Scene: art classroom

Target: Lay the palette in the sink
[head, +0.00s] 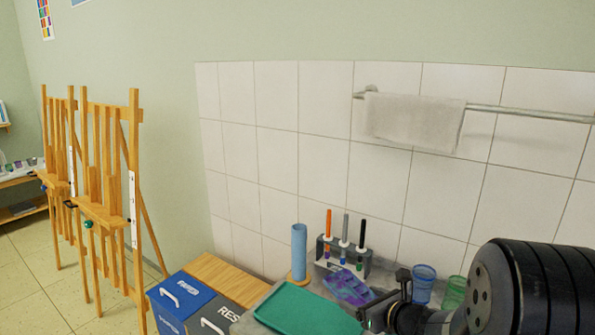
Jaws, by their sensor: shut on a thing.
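A purple palette (348,288) with shallow wells shows at the lower middle, tilted, in front of the marker rack. My gripper (367,309) comes in from the right and is shut on the palette's near right edge; my arm hides part of the counter behind it. The fingertips are small and partly dark, so the exact grip is hard to see. The sink is not in view.
A teal tray (304,309) lies on the counter left of my gripper. A blue cylinder (299,250), a grey rack (357,262) with markers, and blue (423,284) and green (455,291) cups stand close by. Bins (184,300) and easels (108,200) are at left.

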